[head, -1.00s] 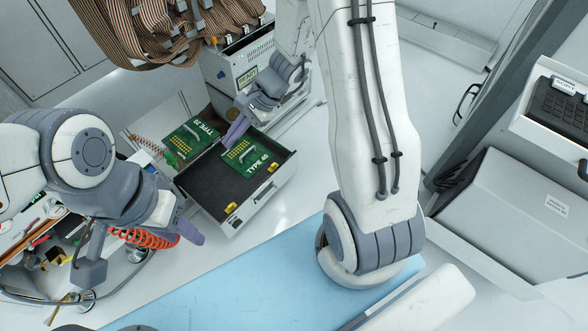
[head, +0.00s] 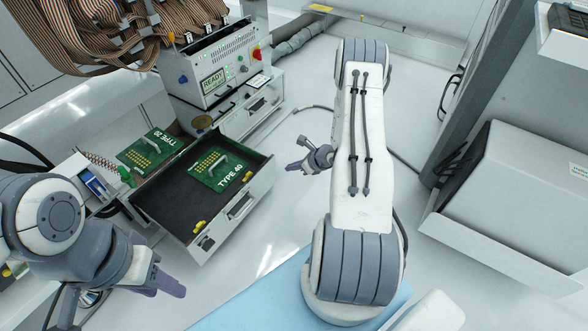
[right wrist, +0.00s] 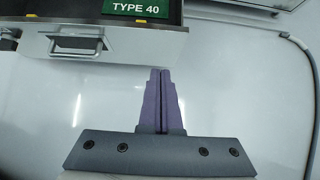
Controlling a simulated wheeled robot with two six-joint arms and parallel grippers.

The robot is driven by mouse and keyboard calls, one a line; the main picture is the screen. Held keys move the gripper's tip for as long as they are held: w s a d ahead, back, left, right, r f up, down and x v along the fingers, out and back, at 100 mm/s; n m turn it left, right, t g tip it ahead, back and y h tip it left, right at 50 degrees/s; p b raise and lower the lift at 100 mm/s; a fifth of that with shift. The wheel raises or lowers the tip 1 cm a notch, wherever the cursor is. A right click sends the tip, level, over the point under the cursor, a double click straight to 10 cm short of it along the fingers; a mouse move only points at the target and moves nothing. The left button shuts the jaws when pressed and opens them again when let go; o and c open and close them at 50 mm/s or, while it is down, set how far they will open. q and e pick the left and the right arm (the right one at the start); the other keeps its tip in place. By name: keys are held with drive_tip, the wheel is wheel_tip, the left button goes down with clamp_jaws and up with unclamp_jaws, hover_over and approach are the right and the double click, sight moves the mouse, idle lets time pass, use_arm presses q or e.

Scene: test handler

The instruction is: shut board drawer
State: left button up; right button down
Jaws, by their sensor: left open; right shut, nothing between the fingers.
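The board drawer (head: 176,222) stands pulled out, with a dark floor and a metal handle (head: 240,205) on its front. A green TYPE 40 board (head: 222,168) lies in it, and a green TYPE 20 board (head: 150,150) lies at its left back. In the right wrist view the drawer front (right wrist: 130,44) and handle (right wrist: 75,42) show at top left. My right gripper (head: 292,167) is shut and empty, to the right of the drawer and apart from it. Its purple fingers (right wrist: 160,72) are together in the wrist view. My left gripper (head: 165,290) is open, below and left of the drawer.
A READY-lit unit (head: 215,70) with ribbon cables (head: 110,30) stands behind the drawer. A grey box (head: 510,185) is at right. A light blue mat (head: 255,305) lies in front.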

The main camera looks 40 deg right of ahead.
sight(268, 166)
drive_tip(key=w+a+f+b, duration=0.1)
drive_tip(key=w, duration=0.1)
drive_tip(key=w+f+b, duration=0.1)
drive_tip(key=w, duration=0.1)
drive_tip(key=w+a+f+b, duration=0.1)
drive_tip(key=w+f+b, duration=0.1)
drive_tip(key=w, duration=0.1)
drive_tip(key=shift+w+a, duration=0.1)
drive_tip(key=shift+a, duration=0.2)
use_arm(q)
wheel_tip(268, 166, down, 5)
drive_tip(key=shift+r, duration=0.1)
use_arm(e)
drive_tip(key=shift+w+r, duration=0.1)
drive_tip(key=shift+w, duration=0.1)
